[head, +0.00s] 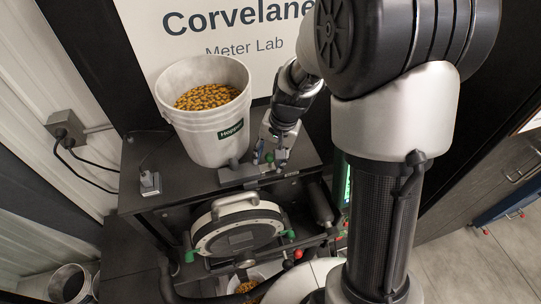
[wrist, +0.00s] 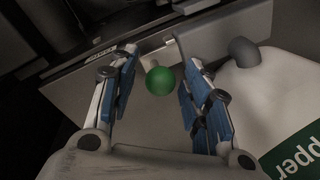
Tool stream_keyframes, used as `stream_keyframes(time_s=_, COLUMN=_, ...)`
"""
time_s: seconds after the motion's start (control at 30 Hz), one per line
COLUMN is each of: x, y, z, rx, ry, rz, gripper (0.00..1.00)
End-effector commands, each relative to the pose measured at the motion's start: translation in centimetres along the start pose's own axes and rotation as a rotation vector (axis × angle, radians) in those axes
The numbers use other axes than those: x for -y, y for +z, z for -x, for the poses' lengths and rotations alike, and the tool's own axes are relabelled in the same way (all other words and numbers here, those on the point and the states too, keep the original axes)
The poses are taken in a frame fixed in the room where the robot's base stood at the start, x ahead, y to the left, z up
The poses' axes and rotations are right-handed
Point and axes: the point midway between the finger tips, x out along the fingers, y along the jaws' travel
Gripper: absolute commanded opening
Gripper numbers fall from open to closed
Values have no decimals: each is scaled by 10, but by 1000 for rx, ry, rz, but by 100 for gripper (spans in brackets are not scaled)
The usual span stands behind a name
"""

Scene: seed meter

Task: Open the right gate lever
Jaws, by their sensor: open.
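In the wrist view a round green knob (wrist: 160,80) on a short stem, seemingly the gate lever's, sits in front of a grey plate (wrist: 225,30). My gripper (wrist: 155,60) is open, with one blue-padded finger on each side of the knob. I see gaps between the knob and both fingers. In the head view my gripper (head: 271,155) points down beside the white hopper bucket (head: 215,140), over the grey bracket (head: 240,176) on the dark bench. There the fingers mostly hide the lever.
A grey rounded knob (wrist: 243,50) stands near the hopper. The hopper holds yellow-brown seeds (head: 208,96). Below the bench top is a round meter housing (head: 238,228) with a green knob on each side. A small grey box (head: 150,183) with a cable sits at left.

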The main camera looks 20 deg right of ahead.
Motion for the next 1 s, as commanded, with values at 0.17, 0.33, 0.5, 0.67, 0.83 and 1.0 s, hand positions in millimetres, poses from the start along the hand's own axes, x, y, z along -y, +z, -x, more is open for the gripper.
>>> stream_keyframes(time_s=0.17, x=0, y=0, z=0, rx=0, ry=0, rz=0, gripper=38)
stream_keyframes(time_s=0.33, x=0, y=0, z=0, rx=1, ry=0, rz=0, gripper=27)
stream_keyframes(time_s=0.5, x=0, y=0, z=0, rx=1, ry=0, rz=0, gripper=15)
stream_keyframes(time_s=0.67, x=0, y=0, z=0, rx=1, ry=0, rz=0, gripper=5)
stream_keyframes(time_s=0.83, x=0, y=0, z=0, rx=1, ry=0, rz=0, gripper=0)
stream_keyframes(time_s=1.0, x=0, y=0, z=0, rx=1, ry=0, rz=0, gripper=0)
